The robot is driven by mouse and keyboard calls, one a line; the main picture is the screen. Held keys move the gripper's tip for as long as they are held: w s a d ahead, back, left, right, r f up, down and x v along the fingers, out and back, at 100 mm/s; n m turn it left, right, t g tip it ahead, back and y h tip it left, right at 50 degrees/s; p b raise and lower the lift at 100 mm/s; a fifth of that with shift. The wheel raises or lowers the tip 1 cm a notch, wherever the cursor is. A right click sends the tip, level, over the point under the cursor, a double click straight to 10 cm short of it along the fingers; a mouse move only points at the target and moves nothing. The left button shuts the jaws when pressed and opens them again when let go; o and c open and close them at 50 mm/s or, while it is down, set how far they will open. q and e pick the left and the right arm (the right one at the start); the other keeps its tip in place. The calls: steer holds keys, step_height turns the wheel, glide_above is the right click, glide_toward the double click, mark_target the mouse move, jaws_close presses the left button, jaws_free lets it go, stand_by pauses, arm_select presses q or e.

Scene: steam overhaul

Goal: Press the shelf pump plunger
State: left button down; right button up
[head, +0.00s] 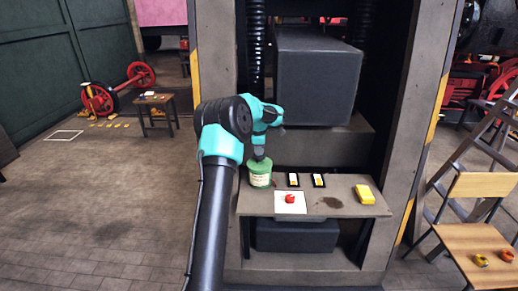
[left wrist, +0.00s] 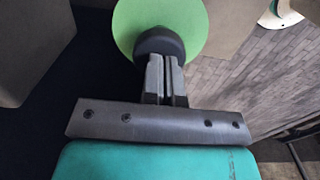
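The shelf pump (head: 260,174) is a green can with a pale label, standing upright at the left end of the grey shelf (head: 345,205). In the left wrist view its round green top (left wrist: 193,22) shows, with a dark round plunger knob (left wrist: 158,42) at its middle. My left gripper (head: 259,155) points down right over the can. In the left wrist view its two fingers (left wrist: 165,62) are together, with their tips at the knob. They seem to touch it, but how far down the plunger is cannot be told. My right gripper is not in view.
On the shelf are a white square with a red object (head: 290,199), two dark-framed cards (head: 318,180), a dark stain and a yellow block (head: 365,194). A large dark box (head: 318,75) hangs above. A wooden chair (head: 485,235) stands at the right.

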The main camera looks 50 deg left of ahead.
arm_select(q)
steer(key=shift+f, duration=0.25)
step_height(320, 180, up, 15)
steer(key=shift+s+f, duration=0.2)
stand_by(0.3)
steer(key=shift+f, duration=0.1)
stand_by(1.4)
